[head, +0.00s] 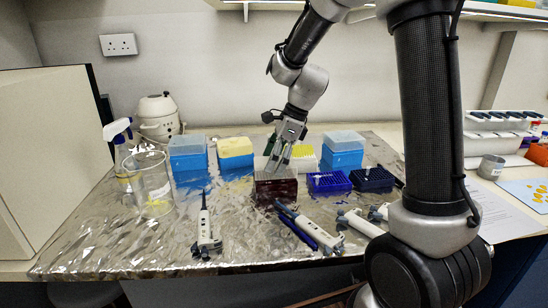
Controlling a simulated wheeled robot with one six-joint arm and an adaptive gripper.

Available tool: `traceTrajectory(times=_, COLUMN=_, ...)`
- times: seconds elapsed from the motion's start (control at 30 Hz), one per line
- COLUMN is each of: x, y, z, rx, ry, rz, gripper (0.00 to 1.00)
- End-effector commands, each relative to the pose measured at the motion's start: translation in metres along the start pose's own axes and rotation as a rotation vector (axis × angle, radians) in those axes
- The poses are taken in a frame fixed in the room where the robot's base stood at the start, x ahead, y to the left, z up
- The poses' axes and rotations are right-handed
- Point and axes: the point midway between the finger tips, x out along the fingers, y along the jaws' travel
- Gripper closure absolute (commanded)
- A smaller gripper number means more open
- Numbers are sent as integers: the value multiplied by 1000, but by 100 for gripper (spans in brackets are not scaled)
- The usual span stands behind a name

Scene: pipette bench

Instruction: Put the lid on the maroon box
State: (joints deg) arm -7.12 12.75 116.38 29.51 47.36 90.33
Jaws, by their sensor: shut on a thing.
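The maroon box (276,191) stands on the foil-covered bench, near the middle of the head view. My gripper (278,164) points down just above it, with its fingers close together. It is shut on a clear, greyish lid (263,175), which shows faintly at the fingertips over the top of the maroon box. I cannot tell whether the lid touches the box rim or is a little above it. The lid and fingers hide much of the box's top.
Blue boxes (188,160) (342,158) and a yellow-topped box (235,155) stand behind. Dark blue racks (329,181) (373,180) sit close on the right. Pipettes (205,235) lie in front. A glass beaker (152,190) stands left. Bare foil (130,248) is at front left.

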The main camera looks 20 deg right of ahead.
Motion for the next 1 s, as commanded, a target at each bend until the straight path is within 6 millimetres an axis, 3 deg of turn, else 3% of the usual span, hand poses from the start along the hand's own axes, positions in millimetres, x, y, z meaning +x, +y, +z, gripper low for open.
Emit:
traceTrajectory(times=0.67, x=9, y=0, z=-4, rx=-1, ry=1, rz=-1, gripper=47)
traceTrajectory(times=0.8, x=12, y=0, z=-5, rx=0, ry=1, rz=1, gripper=58)
traceTrajectory(times=1.0, x=12, y=1, z=-6, rx=1, ry=2, rz=3, gripper=58)
